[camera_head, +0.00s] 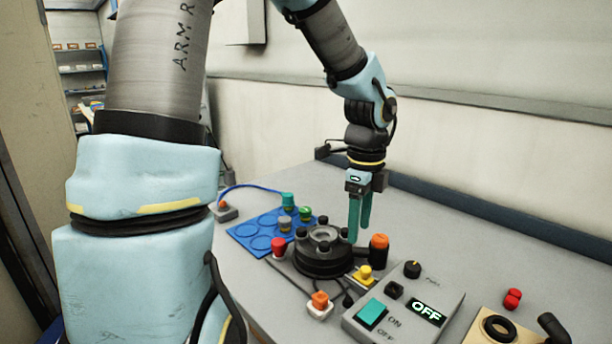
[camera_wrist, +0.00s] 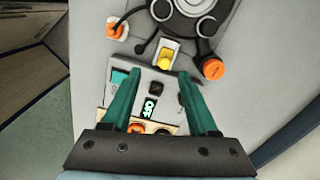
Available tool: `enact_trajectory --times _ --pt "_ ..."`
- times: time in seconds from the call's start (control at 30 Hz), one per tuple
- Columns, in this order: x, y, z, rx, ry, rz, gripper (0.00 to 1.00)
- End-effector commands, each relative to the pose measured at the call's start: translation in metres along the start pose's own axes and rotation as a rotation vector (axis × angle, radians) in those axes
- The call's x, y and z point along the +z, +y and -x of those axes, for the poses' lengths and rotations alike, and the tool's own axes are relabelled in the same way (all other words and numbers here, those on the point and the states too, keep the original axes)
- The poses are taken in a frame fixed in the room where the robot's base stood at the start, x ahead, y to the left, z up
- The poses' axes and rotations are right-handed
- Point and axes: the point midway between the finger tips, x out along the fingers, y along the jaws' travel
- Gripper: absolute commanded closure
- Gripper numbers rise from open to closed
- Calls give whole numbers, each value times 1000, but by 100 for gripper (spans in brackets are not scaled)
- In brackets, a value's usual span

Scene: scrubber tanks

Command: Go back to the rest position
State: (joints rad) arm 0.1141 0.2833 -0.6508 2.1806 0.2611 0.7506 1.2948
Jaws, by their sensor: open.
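My gripper (camera_head: 360,222) has green fingers and points down above the table, just behind the black round device (camera_head: 322,262) in the head view. In the wrist view my gripper (camera_wrist: 160,95) shows its two fingers spread apart with nothing between them. Beyond the fingers lies the grey control box (camera_wrist: 150,85), whose display reads OFF; it also stands at the front right in the head view (camera_head: 400,305).
A blue tray (camera_head: 243,237) with round recesses and small capped items stands left of the device. An orange-capped black cylinder (camera_head: 379,250) and a yellow part (camera_head: 364,275) are close to the gripper. The table's back right (camera_head: 460,240) is clear.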

Motion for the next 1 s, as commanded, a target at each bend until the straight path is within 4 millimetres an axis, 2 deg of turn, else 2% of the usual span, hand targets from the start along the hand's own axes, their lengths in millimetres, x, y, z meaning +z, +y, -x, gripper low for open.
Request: enact_trajectory --times 0.2,0.3,0.4,0.5,0.6,0.7,1.0 --pt "82 51 -14 -33 -11 838 40" --pt "114 79 -17 -65 3 1255 40" --pt "138 105 -19 -95 29 1617 40" --pt "153 124 -20 -119 58 1887 40" --pt "162 136 -21 -133 79 2053 40" --pt "165 141 -21 -139 89 2125 40" --pt "165 141 -21 -139 90 2134 40"
